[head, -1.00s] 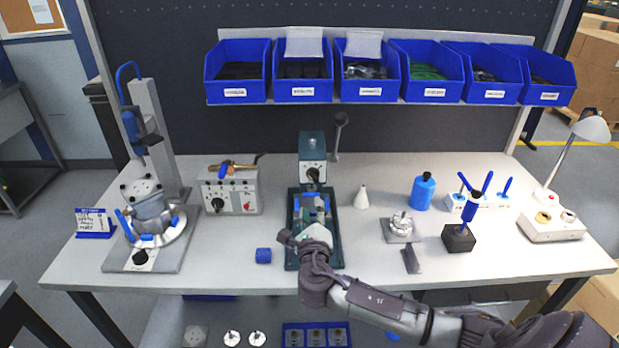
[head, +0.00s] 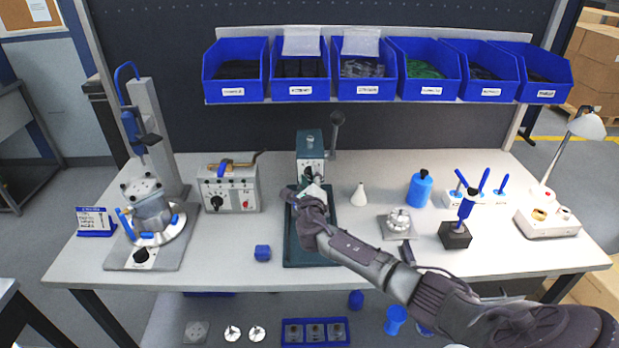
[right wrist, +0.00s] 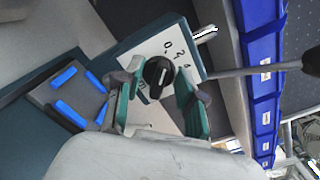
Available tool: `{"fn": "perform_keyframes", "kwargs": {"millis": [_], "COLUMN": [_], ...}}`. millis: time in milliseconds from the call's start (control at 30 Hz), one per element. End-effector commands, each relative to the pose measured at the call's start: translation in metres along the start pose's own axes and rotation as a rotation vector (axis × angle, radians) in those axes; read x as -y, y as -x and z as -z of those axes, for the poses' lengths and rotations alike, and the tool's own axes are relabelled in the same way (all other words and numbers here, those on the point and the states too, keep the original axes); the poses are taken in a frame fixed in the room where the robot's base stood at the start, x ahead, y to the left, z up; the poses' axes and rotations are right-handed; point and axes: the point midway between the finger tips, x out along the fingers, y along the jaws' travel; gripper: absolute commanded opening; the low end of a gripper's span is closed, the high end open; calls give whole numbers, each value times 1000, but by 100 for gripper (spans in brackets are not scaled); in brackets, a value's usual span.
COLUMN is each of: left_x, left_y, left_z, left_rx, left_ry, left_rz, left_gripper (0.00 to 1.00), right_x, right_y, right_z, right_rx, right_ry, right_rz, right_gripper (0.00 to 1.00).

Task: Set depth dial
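The depth dial (right wrist: 158,76) is a black round knob on a white scale plate (right wrist: 152,50) on the front of the dark green press (head: 310,146). Figures including 0, 2 and 4 show around it in the right wrist view; the exact setting is hard to read. My right gripper (right wrist: 160,84) has its two green-padded fingers apart, one on each side of the knob, with a narrow gap showing. My left gripper is not in view.
The press has a lever (head: 336,135) at its right and a base plate (head: 292,245) below, with a fixture with blue pads (right wrist: 78,92).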

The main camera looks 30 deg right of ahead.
Motion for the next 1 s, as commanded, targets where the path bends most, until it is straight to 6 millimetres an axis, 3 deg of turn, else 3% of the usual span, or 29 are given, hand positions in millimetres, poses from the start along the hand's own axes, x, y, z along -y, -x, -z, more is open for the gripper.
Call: {"fn": "perform_keyframes", "kwargs": {"millis": [167, 400, 767, 1000], "left_x": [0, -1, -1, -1], "left_y": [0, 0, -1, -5], "left_z": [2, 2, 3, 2], "left_rx": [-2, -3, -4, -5], "left_ry": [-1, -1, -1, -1], "left_rz": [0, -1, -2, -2], "left_gripper": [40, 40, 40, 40], "right_x": [0, 0, 0, 0], "right_y": [0, 0, 0, 0], "right_z": [0, 0, 0, 0], "right_rx": [0, 0, 0, 2], "right_ry": [0, 0, -24, -141], "right_rz": [0, 0, 0, 0], "right_gripper": [37, 0, 0, 0]}}
